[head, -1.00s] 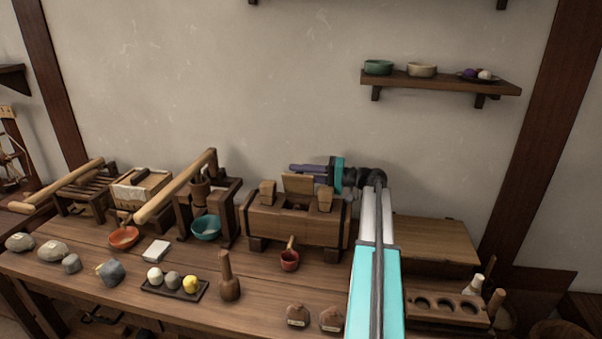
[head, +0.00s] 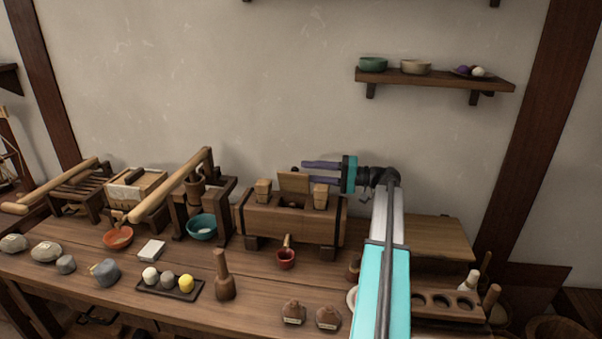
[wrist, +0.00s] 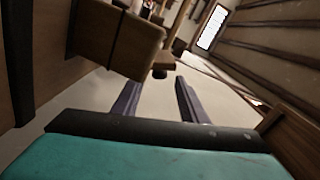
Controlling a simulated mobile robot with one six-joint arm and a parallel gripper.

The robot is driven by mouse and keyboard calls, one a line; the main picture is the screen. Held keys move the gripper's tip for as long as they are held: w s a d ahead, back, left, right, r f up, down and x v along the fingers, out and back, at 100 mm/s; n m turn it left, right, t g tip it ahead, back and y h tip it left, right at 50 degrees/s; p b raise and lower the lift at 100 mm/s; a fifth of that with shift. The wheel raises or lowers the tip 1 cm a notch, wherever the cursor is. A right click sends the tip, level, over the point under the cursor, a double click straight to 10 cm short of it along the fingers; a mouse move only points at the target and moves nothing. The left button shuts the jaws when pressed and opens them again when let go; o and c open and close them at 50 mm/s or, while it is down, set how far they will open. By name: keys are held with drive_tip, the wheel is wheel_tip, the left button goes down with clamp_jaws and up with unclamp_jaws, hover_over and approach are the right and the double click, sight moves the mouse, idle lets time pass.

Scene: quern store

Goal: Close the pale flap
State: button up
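The flap (head: 294,183) is a light-brown wooden board. It stands upright, tilted slightly back, at the middle of a long wooden box (head: 290,221) on the bench, between two raised wooden blocks. My gripper (head: 303,172) points left, with its two dark fingers apart and nothing visible between them. In the head view its fingertips show just behind or above the flap's top right; the exact gap cannot be told. In the wrist view the open fingers (wrist: 156,92) face past a brown wooden block (wrist: 118,38) at upper left. I cannot tell the flap there for certain.
A wooden press with a long lever (head: 172,186) stands left of the box. A small red cup (head: 286,259) stands in front. A low wooden board (head: 435,238) lies to the right. The wall is close behind; a shelf (head: 435,80) hangs above right.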

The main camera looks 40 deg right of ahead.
drive_tip(key=v, duration=0.8)
drive_tip(key=shift+s+d+b, duration=0.1)
drive_tip(key=shift+b, duration=0.2)
drive_tip(key=shift+r, duration=0.2)
wheel_tip(320, 180, up, 21)
drive_tip(key=p, duration=2.1)
drive_tip(key=shift+f, duration=0.1)
drive_tip(key=shift+r+p, duration=0.5)
drive_tip(key=shift+p, duration=0.1)
drive_tip(key=shift+s+f, duration=0.1)
drive_tip(key=shift+s, duration=0.55)
